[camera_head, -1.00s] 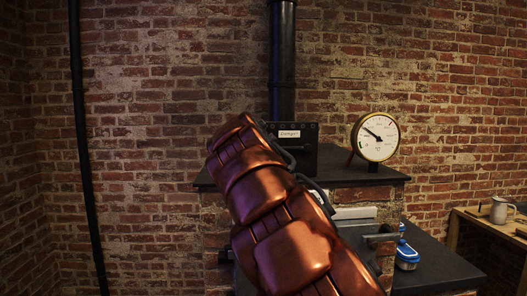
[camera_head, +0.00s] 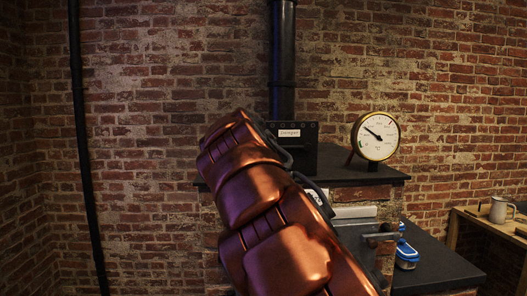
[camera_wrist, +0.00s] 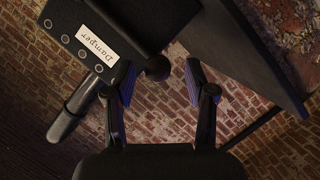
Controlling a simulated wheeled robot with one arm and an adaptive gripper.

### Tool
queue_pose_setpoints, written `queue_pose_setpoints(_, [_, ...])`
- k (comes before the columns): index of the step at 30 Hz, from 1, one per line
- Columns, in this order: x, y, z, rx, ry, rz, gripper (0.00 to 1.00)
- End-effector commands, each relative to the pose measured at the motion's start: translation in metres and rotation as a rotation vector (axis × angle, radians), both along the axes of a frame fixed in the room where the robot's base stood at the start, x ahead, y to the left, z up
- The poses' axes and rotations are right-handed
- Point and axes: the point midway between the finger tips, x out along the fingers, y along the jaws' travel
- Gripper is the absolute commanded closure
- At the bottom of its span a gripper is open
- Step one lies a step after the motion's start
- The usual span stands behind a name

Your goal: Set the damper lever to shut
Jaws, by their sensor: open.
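The black damper box (camera_head: 292,150) with its white label (camera_head: 289,133) stands at the foot of the flue pipe in the head view. In the wrist view, the damper box (camera_wrist: 140,22) fills the upper left, tilted, with its "Damper" label (camera_wrist: 97,47) readable. A dark round knob (camera_wrist: 158,67), apparently the lever's end, shows beside the box. My gripper (camera_wrist: 161,84) is open, its two blue-padded fingers on either side of the knob in the picture. I cannot tell whether they touch it. The lever's rod is not clearly seen. In the head view my copper-coloured arm hides the gripper.
The black flue pipe (camera_head: 283,60) rises behind the box. A round brass gauge (camera_head: 376,137) stands to its right on the dark stove top (camera_head: 350,170). A blue-lidded container (camera_head: 407,256) sits lower right. A jug (camera_head: 499,210) stands on a side table.

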Motion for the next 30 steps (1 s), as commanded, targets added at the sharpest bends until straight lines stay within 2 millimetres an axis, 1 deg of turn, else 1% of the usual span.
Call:
queue_pose_setpoints(1, [-0.008,0.002,0.004,-0.001,-0.003,0.0,0.45])
queue_pose_setpoints(12, [-0.057,0.018,0.018,0.0,-0.003,0.0,0.45])
queue_pose_setpoints(18, [-0.078,0.025,0.023,0.001,-0.002,0.001,0.45])
queue_pose_setpoints(24, [-0.086,0.027,0.026,0.001,-0.002,0.001,0.45])
queue_pose_setpoints(30, [-0.086,0.027,0.026,0.001,-0.001,0.0,0.45])
